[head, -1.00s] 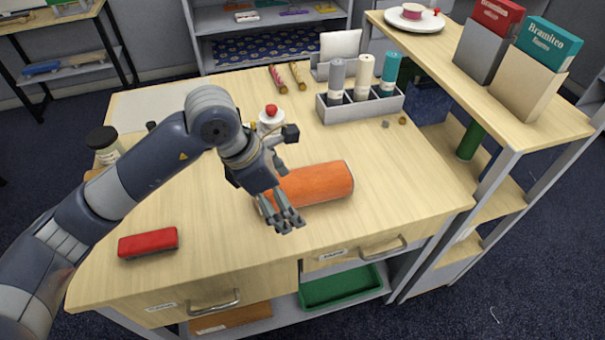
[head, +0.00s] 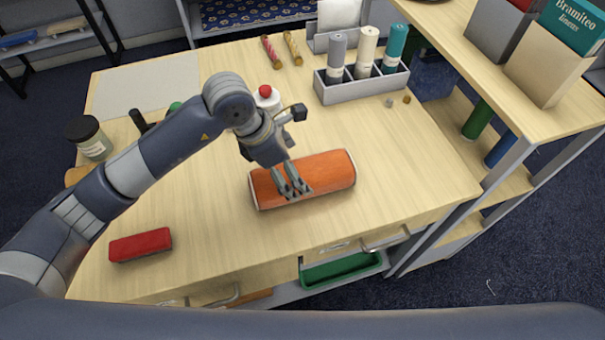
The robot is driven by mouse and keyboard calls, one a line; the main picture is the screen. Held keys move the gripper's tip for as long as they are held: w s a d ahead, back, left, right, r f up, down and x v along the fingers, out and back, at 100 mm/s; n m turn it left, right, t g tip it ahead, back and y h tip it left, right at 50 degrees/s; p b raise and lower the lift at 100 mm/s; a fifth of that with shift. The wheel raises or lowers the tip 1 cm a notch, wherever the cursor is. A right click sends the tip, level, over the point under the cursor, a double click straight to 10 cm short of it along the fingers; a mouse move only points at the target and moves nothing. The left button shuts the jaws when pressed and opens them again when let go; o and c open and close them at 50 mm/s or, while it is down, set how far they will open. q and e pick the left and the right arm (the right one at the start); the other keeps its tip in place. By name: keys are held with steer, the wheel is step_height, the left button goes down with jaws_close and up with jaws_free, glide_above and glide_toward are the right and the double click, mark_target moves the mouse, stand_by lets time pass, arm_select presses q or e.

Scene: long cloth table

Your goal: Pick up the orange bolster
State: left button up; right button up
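The orange bolster (head: 329,171) lies on its side on the wooden table, with pale bands at its ends. My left gripper (head: 291,191) comes down over the bolster's left-middle part, fingers pointing down. The fingers overlap the bolster in the picture and hide part of its front. I cannot tell whether they touch it or how far apart they are. My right gripper is out of view.
A red block (head: 140,245) lies at the table's front left. A white bottle with a red cap (head: 267,98) stands behind the gripper. A grey holder (head: 338,92) with several rolls stands behind right. The table right of the bolster is clear.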

arm_select(q)
steer(key=p+x, duration=0.1)
steer(key=x, duration=0.1)
steer(key=p+x, duration=0.1)
steer(key=x, duration=0.1)
steer(key=shift+w+d+f, duration=0.1)
steer(key=shift+w+d, duration=0.05)
steer(key=shift+d, duration=0.2)
steer(key=shift+w+d+f, duration=0.1)
steer(key=shift+f, duration=0.2)
steer(key=shift+c, duration=0.8)
steer(key=c, duration=1.2)
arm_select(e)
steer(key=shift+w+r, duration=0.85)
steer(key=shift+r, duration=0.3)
arm_select(q)
steer(key=shift+r, duration=0.1)
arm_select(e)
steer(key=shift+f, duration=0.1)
